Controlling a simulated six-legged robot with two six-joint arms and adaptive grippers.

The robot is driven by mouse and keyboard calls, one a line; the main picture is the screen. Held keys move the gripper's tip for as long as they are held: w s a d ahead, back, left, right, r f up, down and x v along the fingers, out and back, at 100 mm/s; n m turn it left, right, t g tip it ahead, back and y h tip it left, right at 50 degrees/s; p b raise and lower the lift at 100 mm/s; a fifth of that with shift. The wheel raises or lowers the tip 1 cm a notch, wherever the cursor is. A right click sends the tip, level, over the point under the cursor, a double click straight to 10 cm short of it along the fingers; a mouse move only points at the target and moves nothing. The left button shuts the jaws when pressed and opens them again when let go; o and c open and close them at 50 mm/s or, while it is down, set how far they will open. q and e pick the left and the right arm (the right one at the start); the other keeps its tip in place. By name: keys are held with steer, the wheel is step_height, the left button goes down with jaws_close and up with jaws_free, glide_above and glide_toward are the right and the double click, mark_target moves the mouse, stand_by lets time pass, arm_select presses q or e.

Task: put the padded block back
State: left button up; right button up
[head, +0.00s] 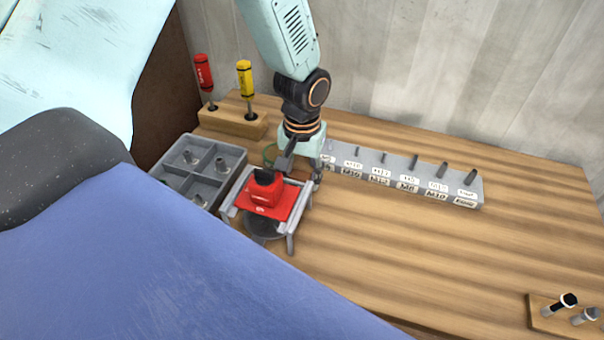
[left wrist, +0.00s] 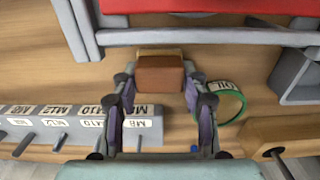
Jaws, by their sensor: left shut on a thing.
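My left gripper (head: 301,172) points down beside the grey stand (head: 290,240) in the head view. In the left wrist view my left gripper (left wrist: 157,85) is shut on a brown block with a tan layer, the padded block (left wrist: 160,76), held between the two fingertips. My right gripper is not in view.
A red object (head: 264,191) sits on the stand's red top. A labelled grey rack (head: 410,180) with pegs is right of the gripper. A green-rimmed oil dish (left wrist: 229,103), a grey divided tray (head: 205,175) and a screwdriver holder (head: 232,122) are close. The table's right side is mostly clear.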

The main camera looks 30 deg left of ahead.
mark_target(303, 172)
arm_select(q)
steer(key=shift+d, duration=0.2)
steer(key=o, duration=0.7)
steer(key=shift+d+f, duration=0.1)
steer(key=shift+c, duration=0.2)
steer(key=o, duration=0.4)
steer(key=shift+a, duration=0.2)
steer(key=shift+o, duration=0.2)
steer(key=shift+w+d+r, duration=0.1)
steer(key=shift+d+r, duration=0.05)
steer(key=shift+r, duration=0.35)
step_height(303, 172, up, 11)
steer(key=shift+r+p, duration=0.2)
steer(key=shift+p, duration=0.25)
